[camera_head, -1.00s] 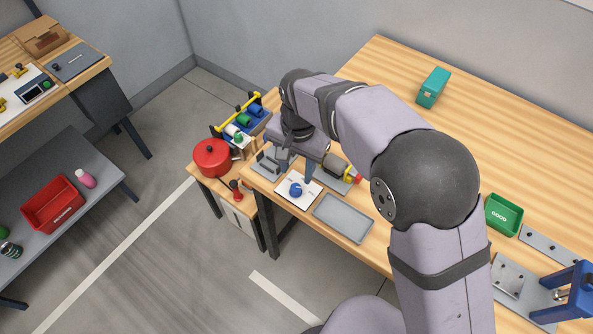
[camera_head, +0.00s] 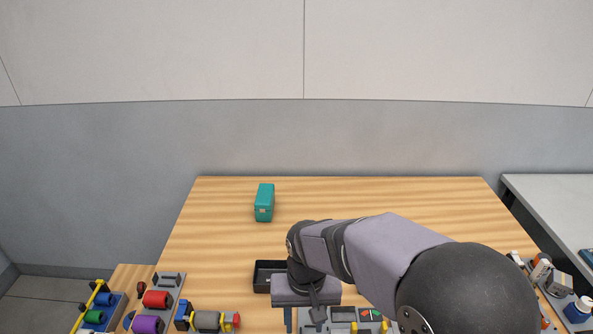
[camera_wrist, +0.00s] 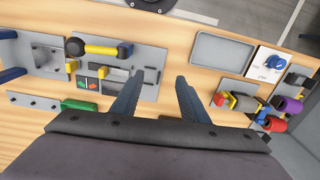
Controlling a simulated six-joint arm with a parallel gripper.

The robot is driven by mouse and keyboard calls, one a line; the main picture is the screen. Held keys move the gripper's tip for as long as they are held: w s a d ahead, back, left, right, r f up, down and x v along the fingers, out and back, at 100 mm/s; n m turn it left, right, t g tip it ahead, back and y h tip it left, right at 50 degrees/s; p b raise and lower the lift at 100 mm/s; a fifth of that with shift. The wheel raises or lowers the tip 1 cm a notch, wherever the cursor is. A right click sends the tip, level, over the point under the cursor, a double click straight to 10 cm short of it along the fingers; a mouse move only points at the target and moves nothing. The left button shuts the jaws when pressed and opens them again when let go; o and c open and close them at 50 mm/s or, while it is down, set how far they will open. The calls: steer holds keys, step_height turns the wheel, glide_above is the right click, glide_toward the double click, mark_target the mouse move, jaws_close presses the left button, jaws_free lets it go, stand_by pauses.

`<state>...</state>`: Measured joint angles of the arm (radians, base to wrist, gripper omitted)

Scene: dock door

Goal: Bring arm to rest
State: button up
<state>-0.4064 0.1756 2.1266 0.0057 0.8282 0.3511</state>
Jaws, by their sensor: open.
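My gripper (camera_wrist: 159,82) shows in the wrist view with its two dark blue-grey fingers spread apart. Nothing is between them, and bare wooden table shows in the gap. In the head view my arm reaches in from the lower right and bends down over the wooden workbench (camera_head: 380,195). The fingers are mostly hidden there below my wrist.
In the wrist view a grey panel (camera_wrist: 148,62) with a yellow-handled bar lies left of the fingers, and an empty grey tray (camera_wrist: 222,53) lies right. A teal box (camera_head: 264,203) stands further back. A black bin (camera_head: 262,276) is beside my wrist.

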steer(key=s+d+f, duration=0.1)
steer(key=s+d, duration=0.8)
steer(key=d, duration=0.4)
steer(key=shift+d+f+m, duration=0.25)
steer(key=shift+f+m, duration=0.05)
stand_by(0.6)
